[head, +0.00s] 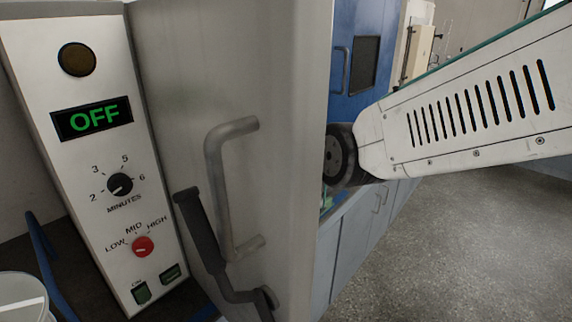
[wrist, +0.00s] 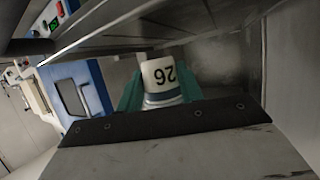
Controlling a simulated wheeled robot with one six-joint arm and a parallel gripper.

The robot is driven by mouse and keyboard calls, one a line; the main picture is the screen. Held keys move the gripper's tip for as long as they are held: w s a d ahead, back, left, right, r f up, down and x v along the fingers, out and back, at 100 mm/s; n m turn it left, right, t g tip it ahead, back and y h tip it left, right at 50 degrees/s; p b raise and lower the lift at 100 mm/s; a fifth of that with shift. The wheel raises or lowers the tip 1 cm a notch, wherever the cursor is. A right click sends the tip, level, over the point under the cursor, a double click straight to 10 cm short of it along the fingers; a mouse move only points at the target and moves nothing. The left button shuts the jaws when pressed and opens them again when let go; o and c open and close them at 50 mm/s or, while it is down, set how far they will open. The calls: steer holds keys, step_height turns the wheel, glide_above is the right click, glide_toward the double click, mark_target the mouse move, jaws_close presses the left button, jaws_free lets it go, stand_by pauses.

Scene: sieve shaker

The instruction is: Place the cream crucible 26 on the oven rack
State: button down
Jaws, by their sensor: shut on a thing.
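The cream crucible 26 (wrist: 160,74) shows in the wrist view, with its number upside down and a dark blue band around it. My gripper (wrist: 160,92) is shut on it, with a green finger on either side. The crucible is near grey metal surfaces; I cannot tell whether it touches any of them. In the head view my gripper and the crucible are hidden behind a large grey door (head: 285,130). I cannot make out the oven rack in either view.
The door carries a bar handle (head: 213,180) and a dark lever (head: 200,230). Left of it stands a white control panel (head: 60,160) whose display (head: 93,117) reads OFF. A blue cabinet (head: 362,30) is behind. The floor (head: 470,240) at right is clear.

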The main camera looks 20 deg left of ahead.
steer(key=shift+f, duration=1.5)
steer(key=c, duration=0.9)
jaws_free()
steer(key=shift+f, duration=0.15)
steer(key=shift+r, duration=0.25)
steer(key=v, duration=1.2)
